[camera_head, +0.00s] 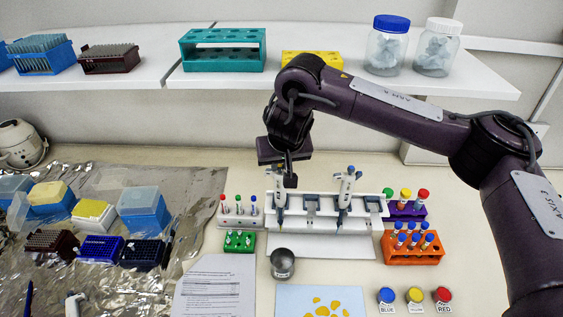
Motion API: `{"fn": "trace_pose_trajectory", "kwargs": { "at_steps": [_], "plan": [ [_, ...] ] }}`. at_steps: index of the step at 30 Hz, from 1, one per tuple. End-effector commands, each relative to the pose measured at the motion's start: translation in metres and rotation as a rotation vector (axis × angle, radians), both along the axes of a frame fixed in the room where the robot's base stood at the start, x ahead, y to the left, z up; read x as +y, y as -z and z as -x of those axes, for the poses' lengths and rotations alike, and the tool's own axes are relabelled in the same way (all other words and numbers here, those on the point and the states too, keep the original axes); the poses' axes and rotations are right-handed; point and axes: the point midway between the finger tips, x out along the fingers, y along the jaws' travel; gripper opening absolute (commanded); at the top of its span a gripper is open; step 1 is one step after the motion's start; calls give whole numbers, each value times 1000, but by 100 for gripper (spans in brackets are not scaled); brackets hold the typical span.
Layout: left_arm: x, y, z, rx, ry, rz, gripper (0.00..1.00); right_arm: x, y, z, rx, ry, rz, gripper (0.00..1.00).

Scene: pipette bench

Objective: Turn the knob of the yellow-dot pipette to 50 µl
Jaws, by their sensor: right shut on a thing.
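A white pipette stand (318,213) is on the bench in the middle of the head view and holds two upright white-and-blue pipettes. My right arm reaches in from the right, and its dark gripper (289,178) points down over the left pipette (279,196). The gripper is shut on the top of that pipette, at its knob, which it hides. The other pipette (346,188) stands apart to the right with its knob free. The coloured dots and volume readings are too small to make out. My left gripper is not in view.
A small tube rack (240,222) and a green rack (239,241) stand left of the stand. Purple (407,214) and orange (412,256) tube racks stand to its right. A metal cup (282,264) is in front. Foil with tip boxes covers the left.

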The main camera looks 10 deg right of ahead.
Motion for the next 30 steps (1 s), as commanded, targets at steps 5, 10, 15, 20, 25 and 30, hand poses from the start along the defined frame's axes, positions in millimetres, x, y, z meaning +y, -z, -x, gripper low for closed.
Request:
{"fn": "trace_pose_trajectory", "kwargs": {
  "at_steps": [5,10,15,20,25,30],
  "plan": [
    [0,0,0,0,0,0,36,1,0,0,0,4,-3,0],
    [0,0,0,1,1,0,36,2,-1,-1,-3,44,0,0],
    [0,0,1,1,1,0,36,3,-2,-1,-5,189,2,0],
    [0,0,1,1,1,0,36,3,0,-1,-2,249,-2,0],
    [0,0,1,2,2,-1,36,3,0,-1,-1,248,-4,0],
    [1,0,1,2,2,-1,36,3,0,-1,-1,247,-3,31]
  ]
}}
